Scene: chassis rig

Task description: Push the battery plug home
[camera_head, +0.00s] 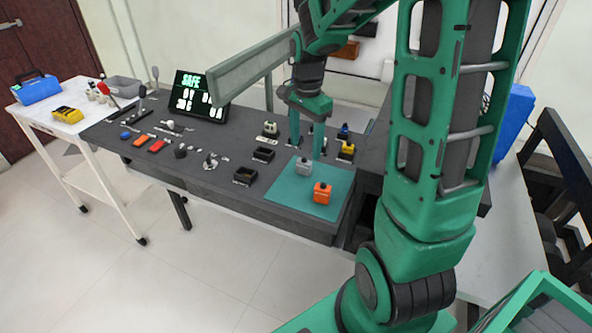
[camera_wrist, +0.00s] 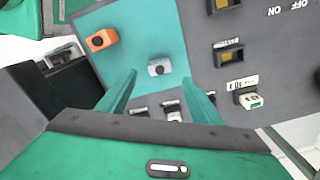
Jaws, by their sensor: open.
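No plug carries a readable battery label. An orange block-shaped plug (camera_head: 322,193) and a grey one (camera_head: 304,166) sit on the teal mat (camera_head: 283,193). The wrist view also shows the orange plug (camera_wrist: 101,40) and the grey plug (camera_wrist: 159,67). My gripper (camera_head: 306,146) is open and empty, behind the grey plug in the head view. In the wrist view my gripper's fingertips (camera_wrist: 159,80) stand apart, with the grey plug just beyond the gap between them. An empty dark socket (camera_wrist: 228,55) beside the mat has a partly readable label that looks like "BATTERY".
A second socket (camera_wrist: 223,4) lies near it. A white block with green (camera_wrist: 249,100) stands near the fingers; yellow (camera_head: 347,148) and blue (camera_head: 344,131) pieces stand behind the mat. A lit "SAFE" screen (camera_head: 200,97) stands at the back of the dark bench (camera_head: 215,185).

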